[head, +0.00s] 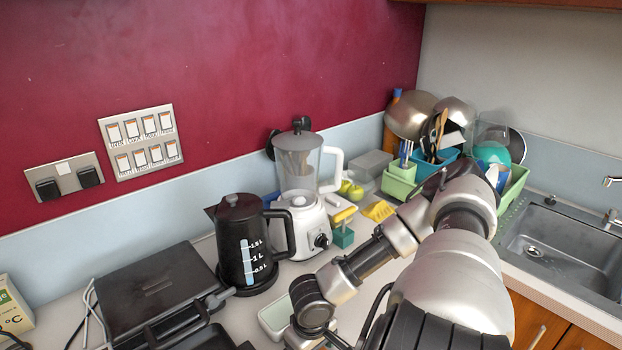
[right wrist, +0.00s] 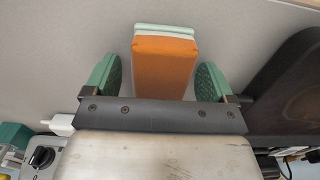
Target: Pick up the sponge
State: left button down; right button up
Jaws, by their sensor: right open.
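An orange block that looks like the sponge (right wrist: 165,65) shows in the right wrist view, with pale green layers along its far end. My right gripper (right wrist: 162,75) is open, with one green finger pad on each side of the block. Gaps show between the block and both pads. In the head view my right arm reaches over the counter from the lower right, and its fingers cannot be made out. A pale green-edged object (head: 273,318) lies beside my wrist there, partly hidden; I cannot tell whether it is the sponge's holder. My left gripper is not in view.
A black kettle (head: 246,245) and a white blender (head: 302,215) stand behind my wrist. A dark grill (head: 150,290) is at the left. A teal block (head: 343,238) sits by the blender. The dish rack (head: 513,190) and sink (head: 565,245) are at the right.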

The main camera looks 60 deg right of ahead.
jog(key=c, duration=1.1)
jog(key=shift+o, duration=0.2)
notch_tip(320, 180, up, 10)
jog(key=shift+r, duration=0.1)
